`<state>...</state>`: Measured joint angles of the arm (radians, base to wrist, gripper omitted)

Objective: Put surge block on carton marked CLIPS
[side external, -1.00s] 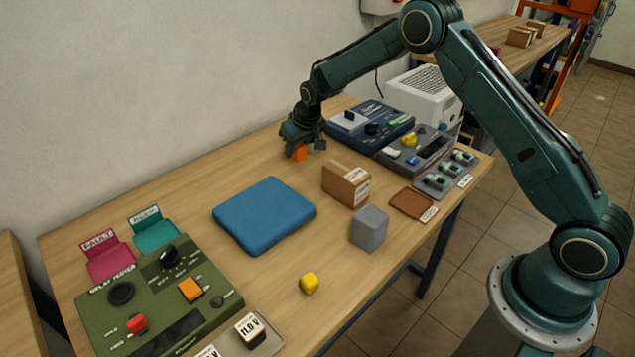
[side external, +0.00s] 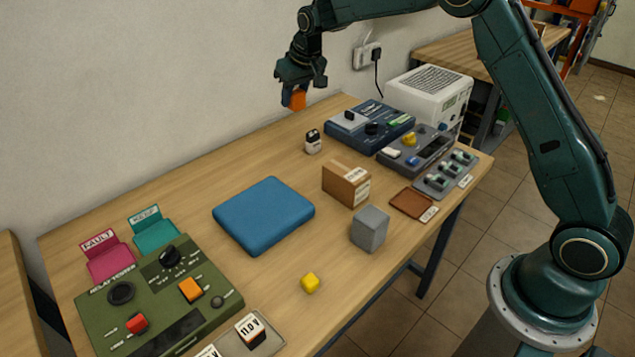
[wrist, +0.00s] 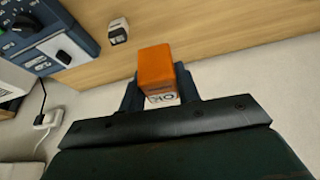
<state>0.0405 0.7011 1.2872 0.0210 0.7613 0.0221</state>
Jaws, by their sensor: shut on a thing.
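My gripper (side external: 294,88) is shut on an orange block (side external: 298,99) and holds it in the air above the back of the table, near the wall. In the wrist view the orange block (wrist: 156,67) sits between the dark fingers, with a pale label on one side that I cannot read surely. It seems to be the surge block. A brown carton (side external: 341,184) with white labels stands upright on the middle of the table, lower and to the right of my gripper. Its lettering is too small to read, so I cannot confirm CLIPS. Its top looks bare.
A small black-and-white block (side external: 313,142) stands behind the carton. A blue pad (side external: 264,214) lies to its left, a grey block (side external: 370,228) in front, a brown tray (side external: 411,202) to the right. Instrument panels (side external: 371,127) fill the back right.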

